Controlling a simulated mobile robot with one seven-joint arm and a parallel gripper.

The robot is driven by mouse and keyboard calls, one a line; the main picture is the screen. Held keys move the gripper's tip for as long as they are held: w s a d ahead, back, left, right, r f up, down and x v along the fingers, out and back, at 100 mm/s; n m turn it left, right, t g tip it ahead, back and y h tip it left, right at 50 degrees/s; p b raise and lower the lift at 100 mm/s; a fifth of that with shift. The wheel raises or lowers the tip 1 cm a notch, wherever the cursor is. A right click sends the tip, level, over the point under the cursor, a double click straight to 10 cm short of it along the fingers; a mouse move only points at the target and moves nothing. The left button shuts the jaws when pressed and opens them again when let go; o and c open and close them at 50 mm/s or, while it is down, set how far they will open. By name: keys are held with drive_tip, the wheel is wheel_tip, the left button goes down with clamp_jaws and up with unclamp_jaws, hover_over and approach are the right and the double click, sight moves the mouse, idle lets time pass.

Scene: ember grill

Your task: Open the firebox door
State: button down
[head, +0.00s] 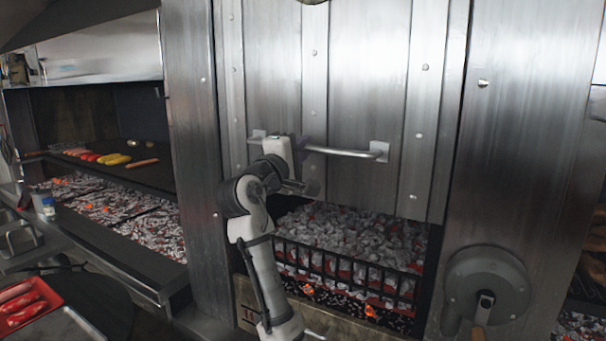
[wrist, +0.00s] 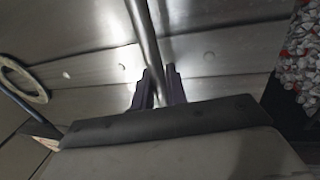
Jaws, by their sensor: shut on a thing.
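The firebox door (head: 360,85) is a riveted steel panel in the middle of the head view. Its lower edge hangs above a bed of glowing coals (head: 350,235), which shows through the opening below. A horizontal bar handle (head: 345,152) runs across the lower part of the door. My gripper (head: 303,152) is at the left part of this handle, partly hidden by my own arm. In the wrist view, the two dark fingers of my gripper (wrist: 161,85) are shut on the handle bar (wrist: 146,35), one on each side.
A black grate (head: 340,270) fronts the coals. A round metal crank wheel (head: 487,288) sits at the lower right. At left, a grill (head: 120,170) holds sausages and peppers above more coals. A red tray (head: 28,303) of meat stands at the lower left.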

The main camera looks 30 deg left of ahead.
wheel_tip(320, 180, up, 6)
drive_tip(key=shift+f, duration=0.15)
idle(0.3)
drive_tip(key=c, duration=1.5)
unclamp_jaws()
drive_tip(key=shift+s, duration=0.1)
drive_tip(key=shift+c, duration=0.2)
drive_tip(key=shift+o, duration=0.3)
drive_tip(key=shift+f, duration=0.1)
drive_tip(key=shift+f, duration=0.15)
drive_tip(key=s+f+b, duration=0.2)
drive_tip(key=s+b, duration=0.4)
drive_tip(key=s, duration=0.7)
drive_tip(key=shift+s+a+f, duration=0.25)
